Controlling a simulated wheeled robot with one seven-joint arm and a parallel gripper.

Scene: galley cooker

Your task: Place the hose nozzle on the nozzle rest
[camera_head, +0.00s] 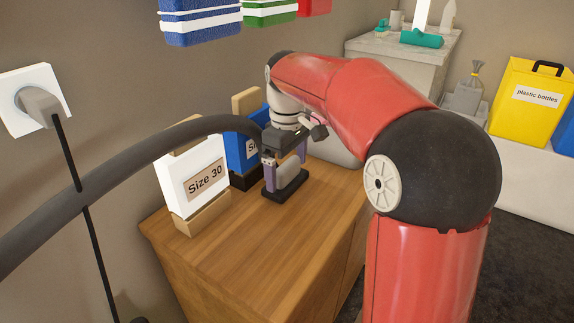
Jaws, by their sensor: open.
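My gripper (286,176) points down over the wooden counter, with purple-grey fingers on either side of a pale grey piece (288,174). The jaws are open, and this piece stands between them. It looks like the hose nozzle, but the fingers and gripper body hide part of it. A low black base (287,195) on the counter lies directly beneath and looks like the nozzle rest. I cannot tell whether the piece touches it. A thick dark grey hose (130,160) arches in from the left and ends at or behind my gripper's body.
A white "Size 30" box (195,168) and a blue box (238,152) stand close left of my gripper. The wooden counter (260,240) is clear in front. A wall socket with plug (36,100) is left. Yellow bin (530,98) and pale counter (400,47) stand behind right.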

